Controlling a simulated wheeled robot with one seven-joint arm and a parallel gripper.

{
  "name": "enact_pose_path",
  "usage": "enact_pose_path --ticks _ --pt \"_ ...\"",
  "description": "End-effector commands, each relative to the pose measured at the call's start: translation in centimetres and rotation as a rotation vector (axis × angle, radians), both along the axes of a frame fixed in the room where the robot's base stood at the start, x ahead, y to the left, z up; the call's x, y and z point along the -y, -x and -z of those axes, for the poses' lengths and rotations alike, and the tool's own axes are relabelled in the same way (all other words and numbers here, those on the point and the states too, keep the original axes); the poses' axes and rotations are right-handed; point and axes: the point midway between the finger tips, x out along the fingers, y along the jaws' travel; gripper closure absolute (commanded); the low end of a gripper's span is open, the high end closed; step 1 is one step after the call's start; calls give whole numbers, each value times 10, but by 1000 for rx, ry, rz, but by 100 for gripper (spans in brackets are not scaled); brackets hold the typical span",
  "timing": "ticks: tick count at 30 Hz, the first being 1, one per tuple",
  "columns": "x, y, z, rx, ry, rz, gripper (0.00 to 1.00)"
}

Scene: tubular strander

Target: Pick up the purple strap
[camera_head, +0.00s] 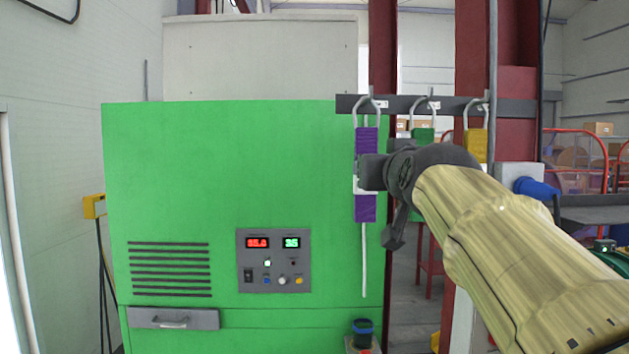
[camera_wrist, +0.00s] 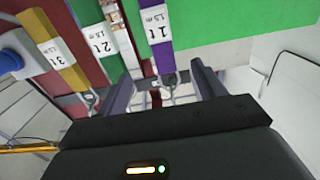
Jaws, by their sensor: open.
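The purple strap (camera_head: 366,140) hangs by a metal loop from a hook on the dark rail, in front of the green cabinet's right edge. My gripper (camera_head: 370,172) is at the strap's mid-height and hides part of it; purple shows above and below. In the wrist view the purple strap (camera_wrist: 142,17) carries a white label reading 1t and lies between the two spread fingers of my gripper (camera_wrist: 162,70). The fingers are open with a gap on each side of the strap. I cannot tell how deep the strap sits between them.
A green strap (camera_head: 422,135) and a yellow strap (camera_head: 476,146) hang from the same rail (camera_head: 395,103) to the right. The green cabinet (camera_head: 230,180) stands close behind the purple strap. A red post (camera_head: 472,50) rises behind the rail.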

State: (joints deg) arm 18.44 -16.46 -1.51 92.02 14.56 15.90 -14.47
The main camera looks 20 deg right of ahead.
Motion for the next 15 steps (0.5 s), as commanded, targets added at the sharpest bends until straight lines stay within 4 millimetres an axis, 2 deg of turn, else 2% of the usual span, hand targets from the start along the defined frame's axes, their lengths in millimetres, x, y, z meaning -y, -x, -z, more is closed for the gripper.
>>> enact_pose_path --ticks 3,10,15 --pt "1 5 -9 21 7 5 31" --pt "1 3 -8 17 6 3 31" --pt "4 -10 -10 13 4 2 31"
